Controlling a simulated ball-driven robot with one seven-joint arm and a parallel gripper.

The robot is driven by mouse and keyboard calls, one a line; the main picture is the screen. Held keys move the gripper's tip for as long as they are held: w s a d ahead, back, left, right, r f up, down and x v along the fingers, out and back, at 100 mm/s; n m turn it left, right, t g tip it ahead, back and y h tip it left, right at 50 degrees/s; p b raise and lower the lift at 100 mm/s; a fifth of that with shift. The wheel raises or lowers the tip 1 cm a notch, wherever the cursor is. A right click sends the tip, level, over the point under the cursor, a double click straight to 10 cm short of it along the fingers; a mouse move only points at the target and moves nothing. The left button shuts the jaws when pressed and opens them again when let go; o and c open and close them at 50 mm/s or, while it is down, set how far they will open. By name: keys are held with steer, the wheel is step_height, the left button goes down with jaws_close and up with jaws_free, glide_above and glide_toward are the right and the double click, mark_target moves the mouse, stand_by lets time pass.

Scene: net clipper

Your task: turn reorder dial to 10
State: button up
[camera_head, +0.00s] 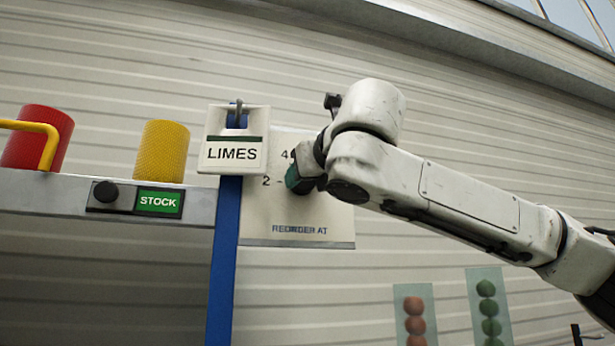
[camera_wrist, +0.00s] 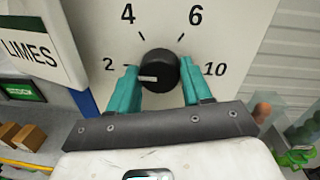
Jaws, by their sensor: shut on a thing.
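The reorder dial (camera_wrist: 160,66) is a round black knob on a pale panel (camera_wrist: 225,25). Its white mark sits on the left side, toward the 2. The numbers 2, 4, 6 and 10 show around it, with 10 at the right. My gripper (camera_wrist: 158,72) has its teal fingers on either side of the knob and is shut on it. In the head view my gripper (camera_head: 298,178) is at the panel, which reads "REORDER AT" (camera_head: 299,229). There the arm and gripper hide the knob and the right-hand numbers.
A "LIMES" sign (camera_head: 232,153) hangs on a blue post (camera_head: 223,270) just left of the panel. A shelf rail (camera_head: 50,195) with a green "STOCK" label (camera_head: 159,202) carries a red roll (camera_head: 40,125) and a yellow roll (camera_head: 163,150).

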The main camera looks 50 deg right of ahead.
steer(key=shift+m, duration=0.4)
steer(key=shift+w+a+f+n+g+h, duration=0.15)
steer(key=shift+n+g+h, duration=0.2)
steer(key=shift+n, duration=5.55)
steer(key=shift+s+d+f+n+g+h, duration=0.15)
steer(key=shift+n+h, duration=0.3)
steer(key=shift+n, duration=5.45)
steer(key=shift+w+a+f+n+g+h, duration=0.15)
steer(key=shift+n+g+h, duration=0.2)
steer(key=shift+n, duration=5.55)
steer(key=o, duration=1)
steer(key=shift+r, duration=0.15)
